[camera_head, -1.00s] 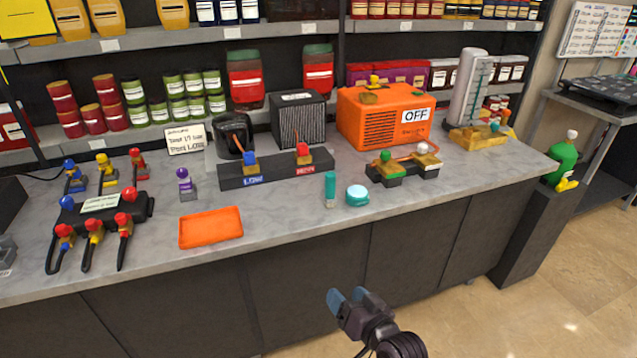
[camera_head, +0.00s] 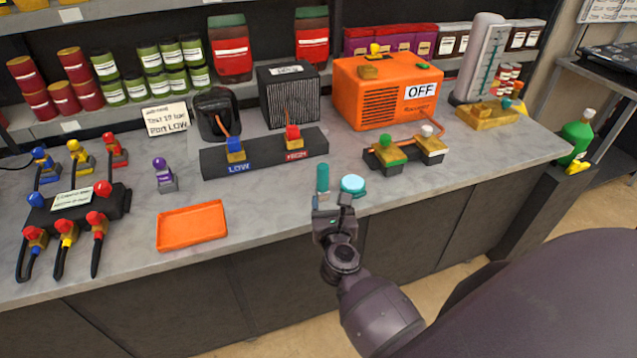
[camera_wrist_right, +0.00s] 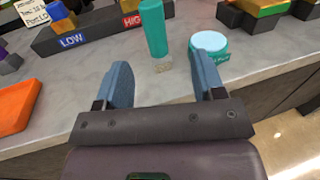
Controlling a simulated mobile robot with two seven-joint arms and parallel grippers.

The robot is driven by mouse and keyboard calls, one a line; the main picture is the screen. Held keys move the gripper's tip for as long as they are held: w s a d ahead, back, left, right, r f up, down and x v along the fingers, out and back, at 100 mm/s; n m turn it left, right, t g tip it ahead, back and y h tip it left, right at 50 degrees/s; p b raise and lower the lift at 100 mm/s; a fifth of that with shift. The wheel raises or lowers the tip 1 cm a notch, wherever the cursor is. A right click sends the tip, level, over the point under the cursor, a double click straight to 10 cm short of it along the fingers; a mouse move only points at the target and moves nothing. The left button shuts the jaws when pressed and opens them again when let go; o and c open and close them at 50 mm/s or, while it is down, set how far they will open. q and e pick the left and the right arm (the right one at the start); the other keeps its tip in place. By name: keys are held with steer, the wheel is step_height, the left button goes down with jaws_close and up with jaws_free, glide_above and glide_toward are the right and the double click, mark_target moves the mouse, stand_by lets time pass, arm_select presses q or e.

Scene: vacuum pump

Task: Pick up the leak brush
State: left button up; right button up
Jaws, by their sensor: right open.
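My left gripper is not in view.
A round teal pot (camera_head: 352,185) stands close right of the brush. The black LOW/HIGH block (camera_head: 265,155) is behind it. An orange tray (camera_head: 192,226) lies to the left, with bare counter between. An orange OFF machine (camera_head: 385,92) stands behind right.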

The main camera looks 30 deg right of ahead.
mark_target(323, 180)
steer(key=x, duration=0.4)
steer(key=shift+w, duration=0.15)
steer(key=shift+x, duration=0.75)
steer(key=x, duration=0.4)
steer(key=shift+w+a+f, duration=0.15)
steer(key=shift+w+a, duration=0.1)
steer(key=shift+a, duration=0.05)
steer(key=shift+w+d, duration=0.2)
steer(key=shift+w, duration=0.1)
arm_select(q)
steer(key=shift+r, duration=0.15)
